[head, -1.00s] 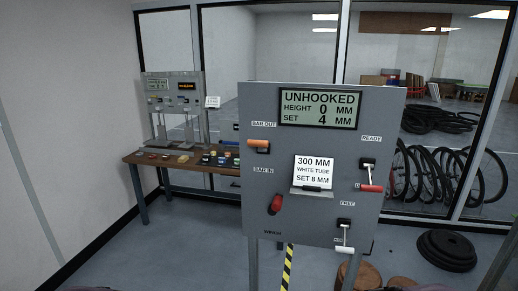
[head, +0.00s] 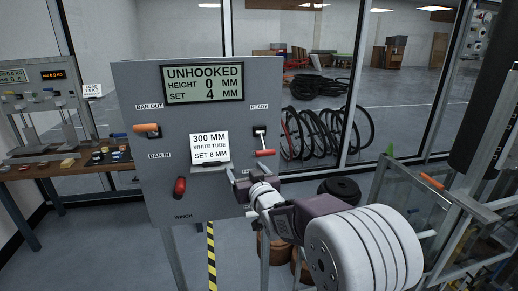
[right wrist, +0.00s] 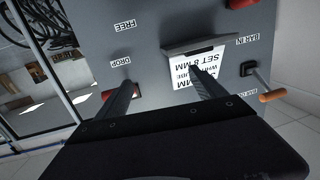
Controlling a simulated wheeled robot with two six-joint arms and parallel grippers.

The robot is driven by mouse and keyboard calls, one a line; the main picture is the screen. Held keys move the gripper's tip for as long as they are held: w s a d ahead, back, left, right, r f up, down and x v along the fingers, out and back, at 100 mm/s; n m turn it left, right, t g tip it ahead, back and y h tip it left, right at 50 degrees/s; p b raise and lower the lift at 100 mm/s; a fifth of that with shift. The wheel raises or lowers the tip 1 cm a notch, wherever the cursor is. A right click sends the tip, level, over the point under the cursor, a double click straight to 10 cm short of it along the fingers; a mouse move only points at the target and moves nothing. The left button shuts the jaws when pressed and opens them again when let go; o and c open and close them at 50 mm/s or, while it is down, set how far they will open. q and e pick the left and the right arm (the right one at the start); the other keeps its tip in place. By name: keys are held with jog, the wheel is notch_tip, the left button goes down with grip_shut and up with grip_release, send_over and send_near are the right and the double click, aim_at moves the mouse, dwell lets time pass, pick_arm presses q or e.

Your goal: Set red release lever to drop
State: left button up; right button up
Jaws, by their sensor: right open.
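My right gripper (head: 254,177) is open in front of the panel, just below and left of the red handle. In the right wrist view, which is upside down, the gripper (right wrist: 162,80) has its left-hand finger across a red part (right wrist: 107,95) near the DROP label (right wrist: 121,62). I cannot tell whether they touch. Nothing is seen held. My left gripper is not in view.
The display (head: 203,83) reads UNHOOKED, height 0, set 4 mm. A card (head: 209,147) says set 8 mm. A metal-framed stand (head: 430,210) is at right.

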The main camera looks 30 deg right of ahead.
aim_at(263, 147)
jog(key=shift+m+t+h, duration=0.4)
jog(key=shift+t+h, duration=0.1)
jog(key=shift+h, duration=0.4)
jog(key=d, duration=0.1)
jog(key=d+r, duration=0.1)
jog(key=d, duration=0.1)
jog(key=d+r, duration=0.1)
jog(key=d, duration=0.1)
jog(key=shift+w+d+r, duration=0.1)
jog(key=shift+w+r, duration=0.15)
jog(key=d, duration=0.3)
jog(key=shift+s+f+m+h, duration=0.3)
jog(key=shift+s+m+h, duration=0.1)
jog(key=p+x, duration=0.2)
jog(key=x, duration=0.6)
jog(key=shift+w+f+p, duration=0.1)
jog(key=shift+w+p, duration=0.2)
jog(key=shift+w, duration=0.25)
jog(key=shift+c, duration=0.3)
